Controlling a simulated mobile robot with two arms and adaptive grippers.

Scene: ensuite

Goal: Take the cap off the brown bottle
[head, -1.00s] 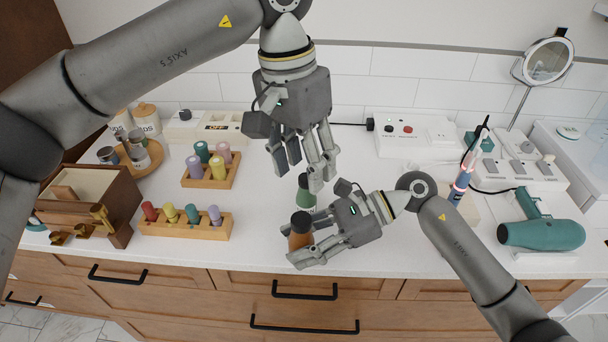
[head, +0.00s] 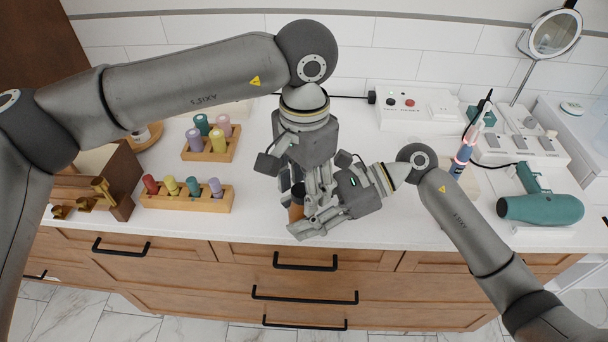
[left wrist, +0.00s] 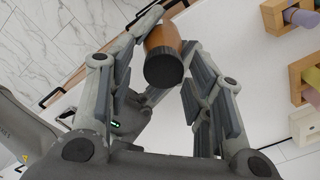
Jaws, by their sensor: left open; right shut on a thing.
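The brown bottle (head: 296,213) stands near the counter's front edge, partly hidden by my grippers. Its black cap (head: 298,189) is on top and also shows in the left wrist view (left wrist: 163,70). My right gripper (head: 308,224) comes from the right and is shut on the bottle's body. My left gripper (head: 310,197) points down from above. Its fingers are open on either side of the cap in the left wrist view, with the cap between them. I cannot tell whether a finger touches it.
Wooden racks with coloured pegs (head: 187,198) stand to the left, beside a wooden box (head: 122,180). A teal hair dryer (head: 541,209) lies at the right. A white panel with buttons (head: 418,107) sits at the back. The counter between racks and bottle is clear.

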